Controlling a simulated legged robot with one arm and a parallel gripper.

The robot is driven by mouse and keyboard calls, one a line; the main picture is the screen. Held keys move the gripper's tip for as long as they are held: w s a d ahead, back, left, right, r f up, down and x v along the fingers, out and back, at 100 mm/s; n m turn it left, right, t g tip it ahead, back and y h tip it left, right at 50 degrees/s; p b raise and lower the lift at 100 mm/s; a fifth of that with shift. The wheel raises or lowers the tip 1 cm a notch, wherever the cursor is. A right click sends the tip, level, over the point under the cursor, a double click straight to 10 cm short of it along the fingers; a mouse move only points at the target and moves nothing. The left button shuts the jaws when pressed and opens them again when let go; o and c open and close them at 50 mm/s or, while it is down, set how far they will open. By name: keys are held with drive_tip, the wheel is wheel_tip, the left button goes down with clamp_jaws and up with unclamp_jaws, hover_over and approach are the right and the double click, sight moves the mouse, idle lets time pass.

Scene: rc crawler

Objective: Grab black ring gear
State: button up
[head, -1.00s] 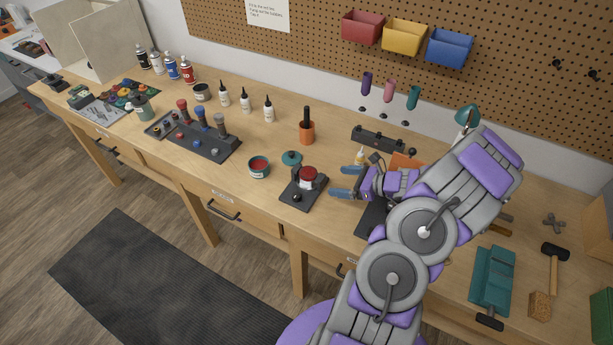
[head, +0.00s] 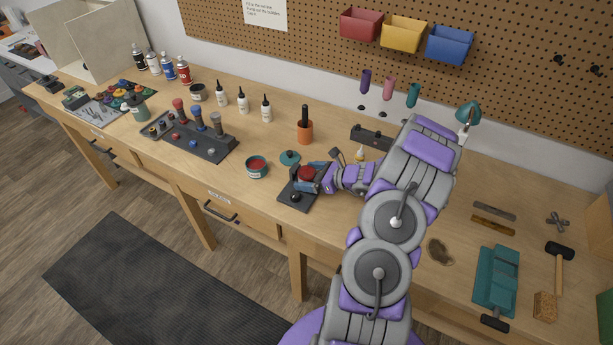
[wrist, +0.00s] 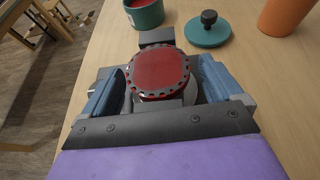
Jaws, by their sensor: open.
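A dark toothed ring (wrist: 163,94), which looks like the black ring gear, rims a round red top (wrist: 159,70) in the wrist view. They sit on a black stand (head: 296,196) near the bench's front edge. In the head view the red top (head: 306,172) is partly covered by my gripper (head: 314,176). My gripper (wrist: 158,86) is open, with one blue finger on each side of the toothed ring. Gaps seem to show on both sides, but I cannot tell whether either finger touches. The ring's underside is hidden.
An open tin of red stuff (head: 256,168) and its teal lid (head: 290,158) lie just beyond the stand. An orange cup (head: 305,132) stands behind them. A dark tool rack (head: 200,140) is to the left. A teal vise (head: 496,280) is at the right.

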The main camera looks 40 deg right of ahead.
drive_tip(key=shift+d, duration=0.1)
drive_tip(key=shift+c, duration=0.2)
drive_tip(key=shift+c, duration=0.8)
drive_tip(key=c, duration=1)
drive_tip(key=shift+o, duration=0.2)
